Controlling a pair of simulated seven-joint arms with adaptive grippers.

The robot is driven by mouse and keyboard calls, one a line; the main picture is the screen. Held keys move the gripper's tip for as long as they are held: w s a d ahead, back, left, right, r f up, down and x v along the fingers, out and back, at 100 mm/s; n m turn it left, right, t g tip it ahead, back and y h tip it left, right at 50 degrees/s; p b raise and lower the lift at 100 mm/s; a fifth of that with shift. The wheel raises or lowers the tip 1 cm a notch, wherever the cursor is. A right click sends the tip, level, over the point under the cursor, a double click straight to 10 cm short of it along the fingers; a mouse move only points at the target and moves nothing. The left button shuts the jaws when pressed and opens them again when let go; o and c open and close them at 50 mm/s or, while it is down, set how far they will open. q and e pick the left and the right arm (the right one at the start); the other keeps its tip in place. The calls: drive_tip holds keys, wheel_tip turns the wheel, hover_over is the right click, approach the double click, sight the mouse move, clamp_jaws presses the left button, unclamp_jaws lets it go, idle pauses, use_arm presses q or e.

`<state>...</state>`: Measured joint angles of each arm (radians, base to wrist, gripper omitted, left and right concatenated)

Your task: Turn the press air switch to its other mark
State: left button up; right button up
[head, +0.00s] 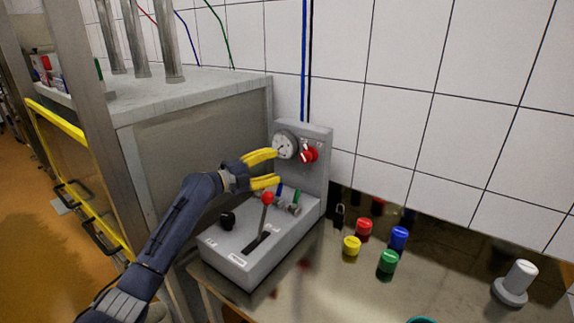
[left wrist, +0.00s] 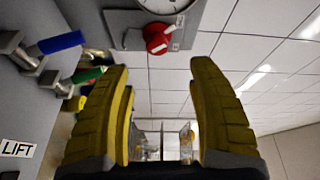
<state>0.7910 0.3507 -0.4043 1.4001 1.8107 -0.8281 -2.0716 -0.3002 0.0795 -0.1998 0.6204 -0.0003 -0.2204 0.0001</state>
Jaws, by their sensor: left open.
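The press air switch is a red round knob (head: 309,154) with a white bar, on the upright panel of the grey control box (head: 308,131), right of a dial gauge (head: 286,145). In the left wrist view the red knob (left wrist: 156,38) is at the top centre, its white bar slanting toward a small label. My left gripper (head: 277,167) has yellow fingers, spread open and empty, in front of the panel and left of the knob. In the left wrist view the gap between the fingertips (left wrist: 160,68) lies below the knob, apart from it. My right gripper is not in view.
A red-balled lever (head: 267,198) and a black knob (head: 227,220) stand on the box top below the gripper. Blue and green handles sit near the panel's foot. Several coloured caps (head: 364,227) and a grey-white peg (head: 515,283) stand on the table. A metal cabinet (head: 195,125) is at left.

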sight(304, 158)
use_arm(q)
drive_tip(key=s+a+r+n+y, duration=0.1)
drive_tip(key=s+r+n+y, duration=0.1)
drive_tip(key=n, duration=0.9)
drive_tip(key=s+a+r+n+y, duration=0.1)
drive_tip(key=s+r+n, duration=0.15)
drive_tip(key=n, duration=0.85)
drive_tip(key=w+d+f+n, duration=0.1)
drive_tip(key=w+d+n, duration=0.1)
drive_tip(key=w+d, duration=0.2)
drive_tip(key=w+d+f+n, duration=0.2)
drive_tip(key=w+d, duration=0.1)
drive_tip(key=d, duration=0.1)
drive_tip(key=w+d+f+n, duration=0.2)
drive_tip(key=w+d+n, duration=0.1)
drive_tip(key=w+d, duration=0.1)
drive_tip(key=shift+w+d+y, duration=0.1)
drive_tip(key=shift+w+y, duration=0.2)
